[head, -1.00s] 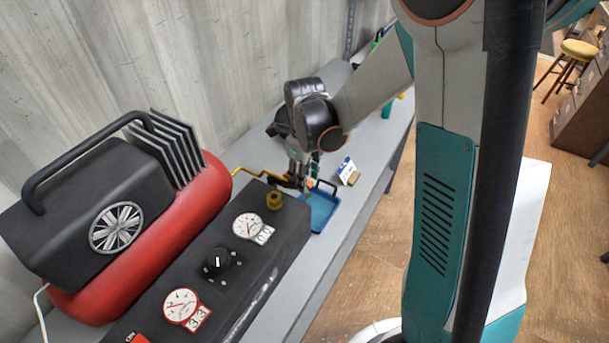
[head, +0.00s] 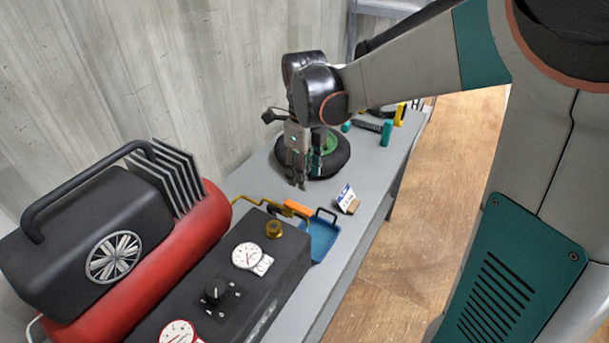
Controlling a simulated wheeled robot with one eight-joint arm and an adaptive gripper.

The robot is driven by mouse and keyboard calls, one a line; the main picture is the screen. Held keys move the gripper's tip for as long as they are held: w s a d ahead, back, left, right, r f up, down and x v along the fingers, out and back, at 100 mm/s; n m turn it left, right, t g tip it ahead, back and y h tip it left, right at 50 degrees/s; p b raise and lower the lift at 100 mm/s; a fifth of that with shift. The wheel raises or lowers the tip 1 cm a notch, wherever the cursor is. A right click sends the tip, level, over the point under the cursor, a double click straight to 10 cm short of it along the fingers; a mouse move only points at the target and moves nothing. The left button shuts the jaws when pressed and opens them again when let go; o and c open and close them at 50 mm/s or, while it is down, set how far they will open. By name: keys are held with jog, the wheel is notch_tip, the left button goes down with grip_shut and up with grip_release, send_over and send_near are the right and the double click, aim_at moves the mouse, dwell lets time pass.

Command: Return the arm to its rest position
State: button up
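My gripper (head: 298,178) hangs pointing down above the grey workbench, in the upper middle of the head view. Its fingers look close together and nothing shows between them, but I cannot tell whether they are fully shut. My arm reaches from the right side of the view, across the bench, to the gripper. Behind the gripper, a black wheel with a green hub (head: 326,155) lies on the bench, partly hidden by it.
A red and black air compressor (head: 120,230) and a dark gauge box (head: 225,290) fill the bench's near left. A blue tray (head: 322,240), an orange-handled yellow tool (head: 290,209) and a small card (head: 347,199) lie below my gripper. The wooden floor (head: 440,160) lies right of the bench.

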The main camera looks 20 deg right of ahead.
dwell(0.3)
jog(key=s+r+n+t, duration=0.3)
jog(key=s+n, duration=0.5)
jog(key=n, duration=0.6)
jog(key=s+a+r+n+t, duration=0.1)
jog(key=s+r+n+t, duration=0.2)
jog(key=s+n, duration=0.5)
jog(key=n+t, duration=0.1)
jog(key=n, duration=0.5)
jog(key=shift+s+a+n, duration=0.15)
jog(key=shift+s+n, duration=0.15)
jog(key=shift+s, duration=0.05)
